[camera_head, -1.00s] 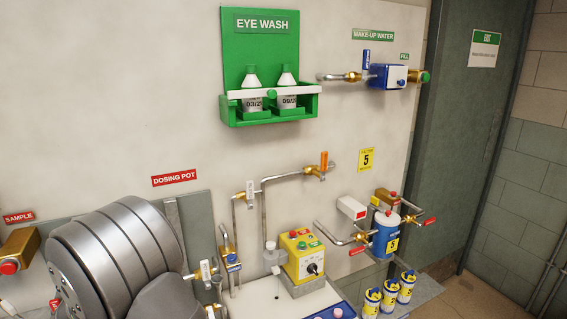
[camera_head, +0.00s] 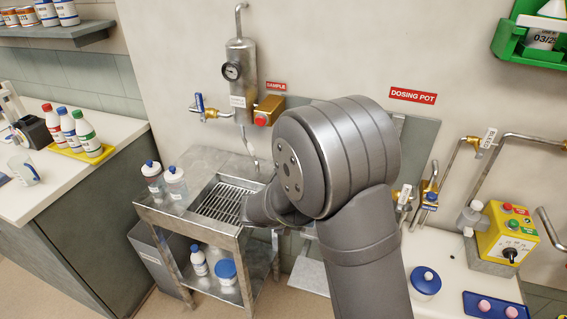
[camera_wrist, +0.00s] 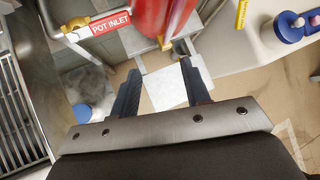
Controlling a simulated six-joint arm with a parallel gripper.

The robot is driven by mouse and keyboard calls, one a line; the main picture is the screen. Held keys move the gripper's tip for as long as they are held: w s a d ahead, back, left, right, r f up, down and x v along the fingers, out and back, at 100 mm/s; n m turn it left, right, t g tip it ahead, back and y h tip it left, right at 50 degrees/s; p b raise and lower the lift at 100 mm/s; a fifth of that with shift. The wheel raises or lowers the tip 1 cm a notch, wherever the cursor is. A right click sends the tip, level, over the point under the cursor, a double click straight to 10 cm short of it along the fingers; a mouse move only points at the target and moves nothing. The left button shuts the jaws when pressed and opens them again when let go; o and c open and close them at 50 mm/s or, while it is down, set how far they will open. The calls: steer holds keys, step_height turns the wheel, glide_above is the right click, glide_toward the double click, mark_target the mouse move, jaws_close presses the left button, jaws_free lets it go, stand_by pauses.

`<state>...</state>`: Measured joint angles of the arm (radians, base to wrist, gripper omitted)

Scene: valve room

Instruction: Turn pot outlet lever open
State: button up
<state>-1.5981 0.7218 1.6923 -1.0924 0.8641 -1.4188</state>
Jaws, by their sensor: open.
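My gripper (camera_wrist: 161,90) shows in the wrist view with two dark fingers apart and nothing between them. In that view the red dosing pot (camera_wrist: 165,18) is at the top, beyond the fingertips. Brass fittings (camera_wrist: 162,42) show at the pot's lower end, just past the fingers. I cannot make out a clear pot outlet lever. In the head view my arm covers the pot and the gripper; only the DOSING POT sign (camera_head: 413,96) shows on the wall.
A steel stand with a drain grate (camera_head: 222,200) is left of my arm. A gauge vessel (camera_head: 240,75) and SAMPLE valve (camera_head: 268,110) are on the wall. A yellow control box (camera_head: 508,232) and blue-lidded jar (camera_head: 425,283) are at right. A white sheet (camera_wrist: 165,88) lies below the fingers.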

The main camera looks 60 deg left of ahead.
steer(key=s+a+r+n+t+y, duration=0.15)
steer(key=s+r+t+y, duration=0.25)
steer(key=s+r+y, duration=0.65)
steer(key=x, duration=1.7)
steer(key=shift+s+a+r, duration=0.1)
steer(key=shift+s+a, duration=0.1)
steer(key=shift+a, duration=0.2)
jaws_close()
